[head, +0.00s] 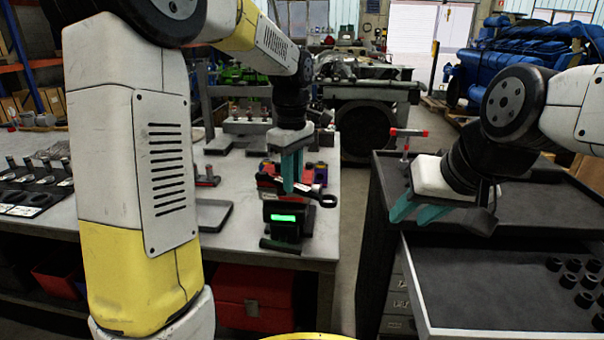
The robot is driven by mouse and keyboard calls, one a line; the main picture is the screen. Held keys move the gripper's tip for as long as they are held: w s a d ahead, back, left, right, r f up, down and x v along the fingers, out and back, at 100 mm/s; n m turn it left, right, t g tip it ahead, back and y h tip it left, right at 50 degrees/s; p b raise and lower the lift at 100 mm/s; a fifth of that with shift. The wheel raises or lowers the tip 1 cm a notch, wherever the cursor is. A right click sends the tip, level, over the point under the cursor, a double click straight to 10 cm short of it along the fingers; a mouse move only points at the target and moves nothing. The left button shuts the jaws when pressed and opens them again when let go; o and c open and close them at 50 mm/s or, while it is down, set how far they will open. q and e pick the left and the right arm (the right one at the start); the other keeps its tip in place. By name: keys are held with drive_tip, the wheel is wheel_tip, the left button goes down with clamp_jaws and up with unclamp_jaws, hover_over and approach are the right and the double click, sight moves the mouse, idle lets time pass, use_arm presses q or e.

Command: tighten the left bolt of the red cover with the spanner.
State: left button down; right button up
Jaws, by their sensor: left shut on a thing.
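My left gripper (292,180) points down over the bench and is shut on the dark spanner (327,200). The spanner's ring end sticks out to the right of the fingers. The red cover (266,181) is behind and beside the fingers, partly hidden by them. I cannot make out its left bolt or whether the spanner touches any bolt. My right gripper (418,213) is open and empty, above the dark cabinet at the right.
A black device with a lit green display (284,217) stands near the workbench's (240,240) front edge. An empty tray (212,214) lies to its left. A red-and-grey T-shaped tool (408,140) stands on the cabinet. An open drawer (470,290) holds several black rings.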

use_arm(q)
drive_tip(key=shift+s+a+m, duration=0.25)
drive_tip(key=shift+s+m, duration=0.1)
drive_tip(key=shift+m, duration=0.25)
drive_tip(key=s+a+m, duration=0.2)
drive_tip(key=m, duration=0.1)
